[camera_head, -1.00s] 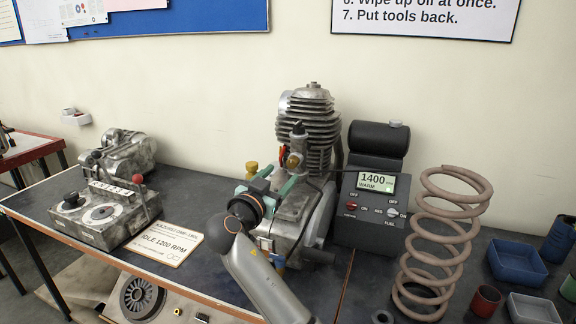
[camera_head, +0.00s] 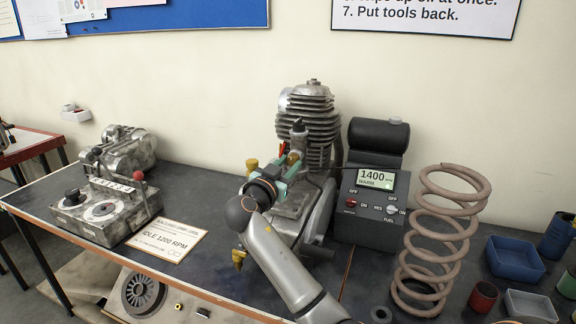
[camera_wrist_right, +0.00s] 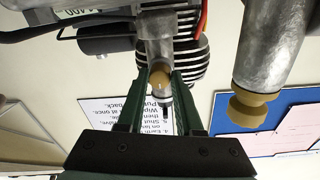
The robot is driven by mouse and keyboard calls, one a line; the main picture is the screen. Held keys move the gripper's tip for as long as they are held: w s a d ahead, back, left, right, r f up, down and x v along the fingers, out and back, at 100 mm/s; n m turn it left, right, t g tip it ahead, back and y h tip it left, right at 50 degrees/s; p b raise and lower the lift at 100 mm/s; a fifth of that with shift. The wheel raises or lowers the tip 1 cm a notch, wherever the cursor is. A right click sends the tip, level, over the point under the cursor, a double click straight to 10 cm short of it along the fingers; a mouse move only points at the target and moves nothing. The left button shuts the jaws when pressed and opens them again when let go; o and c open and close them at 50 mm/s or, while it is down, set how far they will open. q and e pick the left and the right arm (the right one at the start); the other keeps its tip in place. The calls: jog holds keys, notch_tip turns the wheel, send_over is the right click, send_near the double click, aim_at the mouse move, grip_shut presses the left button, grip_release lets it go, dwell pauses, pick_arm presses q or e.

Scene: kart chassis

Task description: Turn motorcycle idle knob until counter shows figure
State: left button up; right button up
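A card (camera_head: 166,240) on the bench reads IDLE 1200 RPM. My right gripper (camera_head: 283,165) is at the carburettor on the front of the engine. In the right wrist view its two green fingers (camera_wrist_right: 160,82) stand on either side of a small brass knob (camera_wrist_right: 160,76), which fills the gap between the tips. That knob is hidden behind the gripper in the head view. My left gripper is not in view.
A larger brass knob (camera_wrist_right: 255,108) on a grey cylinder sits beside the fingers in the wrist view. A tall coil spring (camera_head: 440,240) stands to the right, near blue bins (camera_head: 515,258). A control box with levers (camera_head: 107,212) stands on the left.

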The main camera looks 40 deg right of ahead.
grip_shut()
jog(key=shift+n, duration=0.4)
jog(key=n, duration=0.3)
jog(key=n+p, duration=0.1)
jog(key=n, duration=0.2)
jog(key=shift+s+n+p, duration=0.1)
jog(key=shift+n+p, duration=0.25)
jog(key=shift+n, duration=0.05)
jog(key=n+p, duration=0.1)
jog(key=n, duration=0.2)
jog(key=shift+n+p, duration=0.3)
jog(key=shift+p, duration=0.1)
jog(key=n+p, duration=0.2)
jog(key=n, duration=0.3)
jog(key=shift+s+t+p, duration=0.1)
jog(key=shift+t+p, duration=0.3)
jog(key=o, duration=0.6)
grip_release()
jog(key=shift+c, duration=0.2)
